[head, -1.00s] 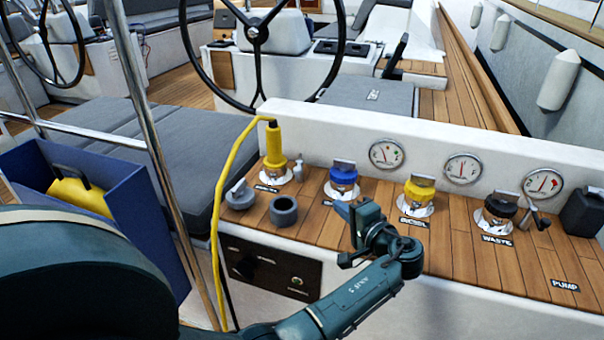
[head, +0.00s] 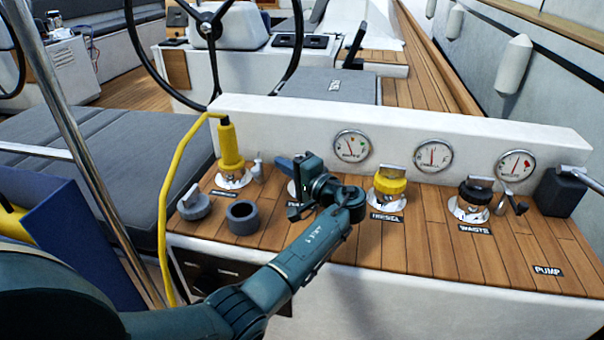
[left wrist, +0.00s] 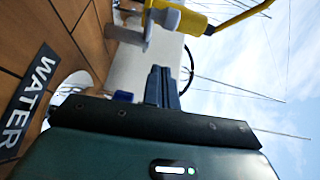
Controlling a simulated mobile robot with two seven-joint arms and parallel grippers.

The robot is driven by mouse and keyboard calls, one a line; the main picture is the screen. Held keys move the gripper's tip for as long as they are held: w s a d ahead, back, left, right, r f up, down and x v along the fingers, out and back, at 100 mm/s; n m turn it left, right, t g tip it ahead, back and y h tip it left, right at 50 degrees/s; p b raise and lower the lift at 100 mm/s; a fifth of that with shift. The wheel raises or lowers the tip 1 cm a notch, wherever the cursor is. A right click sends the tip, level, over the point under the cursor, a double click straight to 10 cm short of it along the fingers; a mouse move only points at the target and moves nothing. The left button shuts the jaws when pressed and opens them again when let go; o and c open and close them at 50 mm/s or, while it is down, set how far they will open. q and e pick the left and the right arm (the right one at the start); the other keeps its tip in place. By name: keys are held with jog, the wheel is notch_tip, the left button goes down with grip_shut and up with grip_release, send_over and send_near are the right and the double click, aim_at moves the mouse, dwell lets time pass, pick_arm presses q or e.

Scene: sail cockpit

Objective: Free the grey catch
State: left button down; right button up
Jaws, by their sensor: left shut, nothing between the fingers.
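The grey catch (head: 257,170) is a small upright lever just right of the yellow plug (head: 231,145), at its round metal base. In the left wrist view, the grey catch (left wrist: 166,18) appears at the top, in front of the yellow plug (left wrist: 196,24). My left gripper (head: 285,163) is shut and empty, to the right of the catch and apart from it, above the water inlet. Its closed fingers (left wrist: 161,86) show in the left wrist view. My gripper hides most of the blue cap. My right gripper is not in view.
A yellow cable (head: 170,190) runs from the plug down the left. A grey cap (head: 193,205) and grey ring (head: 243,217) stand in front of the plug. The yellow diesel cap (head: 390,182) and black waste cap (head: 475,192) are to the right. A white wall with gauges (head: 353,146) stands behind.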

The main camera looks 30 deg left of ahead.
aim_at(258, 171)
pick_arm(q)
jog(key=shift+s+a+f, duration=0.1)
jog(key=shift+s+a, duration=0.2)
jog(key=shift+s, duration=0.25)
jog(key=shift+s+a, duration=0.25)
jog(key=shift+s, duration=0.25)
jog(key=shift+s+a+f, duration=0.1)
jog(key=shift+s+a, duration=0.15)
jog(key=shift+s, duration=0.2)
jog(key=shift+p, duration=0.3)
